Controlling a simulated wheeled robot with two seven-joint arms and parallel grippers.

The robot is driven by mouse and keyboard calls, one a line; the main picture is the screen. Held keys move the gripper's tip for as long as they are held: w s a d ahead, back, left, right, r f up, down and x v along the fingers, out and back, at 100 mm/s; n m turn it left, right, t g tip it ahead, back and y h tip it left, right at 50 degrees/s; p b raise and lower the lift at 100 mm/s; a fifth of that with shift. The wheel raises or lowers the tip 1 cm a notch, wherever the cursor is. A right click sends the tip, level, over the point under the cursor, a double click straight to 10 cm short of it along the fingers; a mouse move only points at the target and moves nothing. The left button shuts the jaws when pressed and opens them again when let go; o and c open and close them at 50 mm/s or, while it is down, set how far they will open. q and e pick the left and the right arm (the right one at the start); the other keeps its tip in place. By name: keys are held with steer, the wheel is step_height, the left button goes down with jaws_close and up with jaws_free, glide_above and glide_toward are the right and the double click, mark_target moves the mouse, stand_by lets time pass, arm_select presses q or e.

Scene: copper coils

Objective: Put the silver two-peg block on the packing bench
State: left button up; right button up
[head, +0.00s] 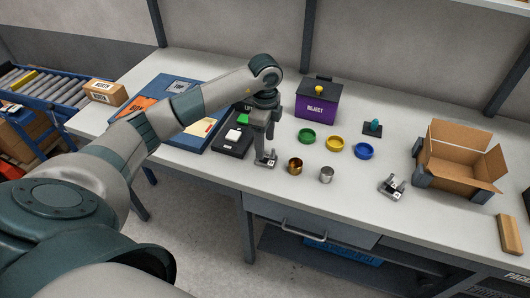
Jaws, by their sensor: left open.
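A silver two-peg block (392,187) stands on the grey bench (290,205), left of the open cardboard box. My left gripper (265,152) points straight down over the bench's front part, left of the copper cup. Its jaws are open. A small silver piece (266,162) shows right at its fingertips; it looks like a similar block, partly hidden by the fingers, and I cannot tell whether they touch it. A dark surface at the bottom right corner carries a cut-off label starting "PACK" (517,276). My right gripper is not in view.
A copper cup (295,166) and a steel cup (326,175) stand right of the gripper. Behind are green (307,136), yellow (335,144) and blue (364,151) rings, and a purple REJECT bin (316,103). The cardboard box (455,178) stands at right.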

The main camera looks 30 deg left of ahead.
arm_select(q)
step_height(320, 180, up, 6)
steer(key=b, duration=0.1)
steer(key=shift+r+b, duration=0.15)
steer(key=shift+b, duration=0.15)
stand_by(1.8)
